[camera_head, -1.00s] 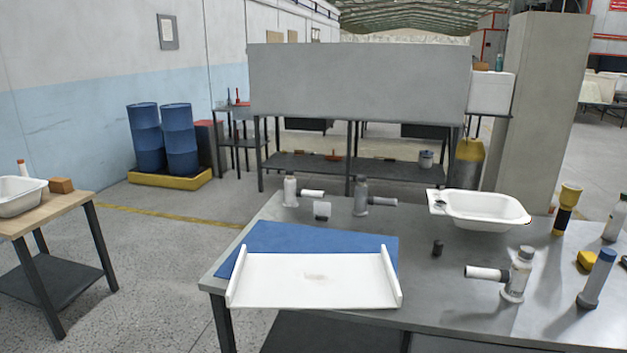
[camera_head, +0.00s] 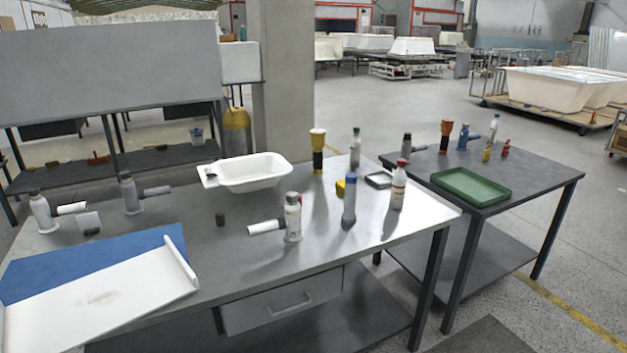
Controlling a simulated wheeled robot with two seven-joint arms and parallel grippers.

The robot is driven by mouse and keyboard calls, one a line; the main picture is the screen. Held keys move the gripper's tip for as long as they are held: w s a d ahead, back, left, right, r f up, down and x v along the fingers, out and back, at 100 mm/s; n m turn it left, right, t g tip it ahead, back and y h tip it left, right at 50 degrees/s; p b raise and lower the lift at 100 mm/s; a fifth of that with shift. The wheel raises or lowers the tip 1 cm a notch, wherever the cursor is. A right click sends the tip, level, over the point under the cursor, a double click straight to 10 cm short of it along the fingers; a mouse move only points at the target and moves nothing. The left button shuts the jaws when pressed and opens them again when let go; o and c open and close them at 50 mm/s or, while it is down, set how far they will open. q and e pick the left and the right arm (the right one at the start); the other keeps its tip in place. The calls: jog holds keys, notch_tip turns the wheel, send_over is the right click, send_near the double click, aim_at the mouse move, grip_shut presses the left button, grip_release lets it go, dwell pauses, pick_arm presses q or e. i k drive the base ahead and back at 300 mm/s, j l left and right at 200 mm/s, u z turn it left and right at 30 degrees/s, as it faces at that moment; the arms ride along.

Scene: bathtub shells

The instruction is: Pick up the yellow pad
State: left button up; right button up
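A small yellow pad (camera_head: 340,188) lies on the grey metal table (camera_head: 330,236), toward its right end. It is partly hidden behind a blue-capped grey bottle (camera_head: 349,200). A yellow-topped torch-like tool (camera_head: 318,152) stands just behind it to the left, and a small pale tray (camera_head: 379,180) lies to its right. Neither of my grippers shows in the head view.
A white panel (camera_head: 110,293) lies on a blue sheet (camera_head: 85,266) at left. A second table with a green tray (camera_head: 471,186) stands at right.

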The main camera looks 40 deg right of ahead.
aim_at(340, 185)
jog(key=z, duration=1.35)
jog(key=u, duration=1)
jog(key=l+u, duration=0.1)
jog(key=l, duration=0.45)
jog(key=l+u, duration=0.1)
jog(key=l, duration=0.4)
jog(key=l+u, duration=0.1)
jog(key=l, duration=0.45)
jog(key=l+u, duration=0.1)
jog(key=l, duration=0.45)
jog(key=l+u, duration=0.15)
jog(key=l, duration=0.35)
jog(key=k+l+u, duration=0.1)
jog(key=l, duration=0.45)
jog(key=k+l+u, duration=0.1)
jog(key=l, duration=0.4)
jog(key=k+l+u, duration=0.1)
jog(key=l, duration=0.4)
jog(key=k, duration=0.05)
